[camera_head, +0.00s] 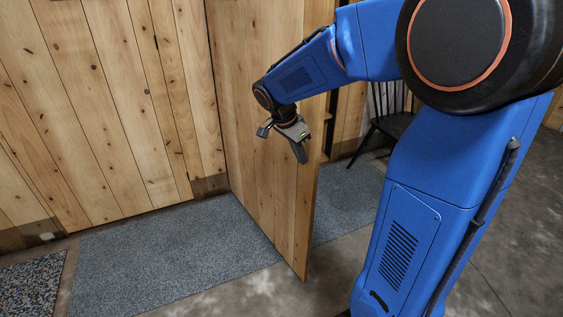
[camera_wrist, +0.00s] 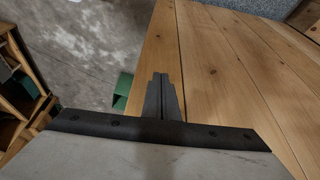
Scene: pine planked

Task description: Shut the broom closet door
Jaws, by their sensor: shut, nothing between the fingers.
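The broom closet door (camera_head: 267,150) is a tall panel of pine planks. It stands well open, swung out from the pine wall, with its free edge toward the front. In the wrist view the door's planked face (camera_wrist: 225,75) fills the right side and its edge runs beside my fingers. My gripper (camera_head: 300,152) is in front of the door's face near its free edge. In the wrist view my gripper (camera_wrist: 161,85) is shut with nothing between the fingers. I cannot tell whether the fingertips touch the door. No handle shows.
A grey mat (camera_head: 160,255) lies on the concrete floor under the door. A dark speckled mat (camera_head: 30,285) is at the far left. A black chair (camera_head: 385,125) stands behind the door. Wooden shelving (camera_wrist: 20,90) shows at the wrist view's left, with a green object (camera_wrist: 122,90) near the door edge.

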